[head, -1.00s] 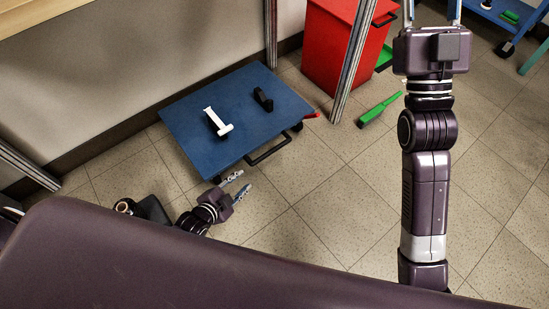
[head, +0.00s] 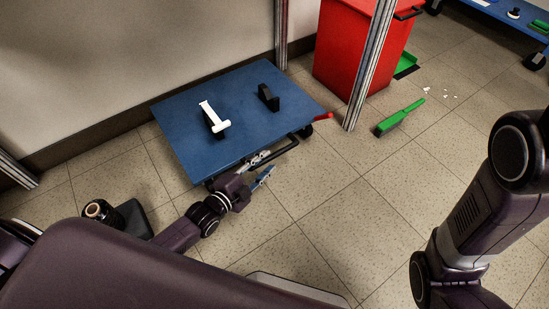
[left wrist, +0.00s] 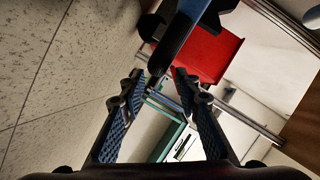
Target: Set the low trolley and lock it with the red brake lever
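The low trolley (head: 225,120) is a flat blue platform on the floor by the wall, with a black handle (head: 284,149) along its front edge. The red brake lever (head: 323,117) sticks out at its right corner, beside a dark wheel. My left gripper (head: 262,169) is open at the left end of the handle. In the left wrist view a dark bar, seemingly the handle (left wrist: 176,42), runs between and beyond the open fingers (left wrist: 162,92); contact cannot be told. My right arm shows at the right, its gripper out of frame.
A black cradle with a white piece (head: 213,118) and another black cradle (head: 268,97) stand on the platform. A red bin (head: 343,48), a metal post (head: 371,65) and a green brush (head: 400,118) are to the right.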

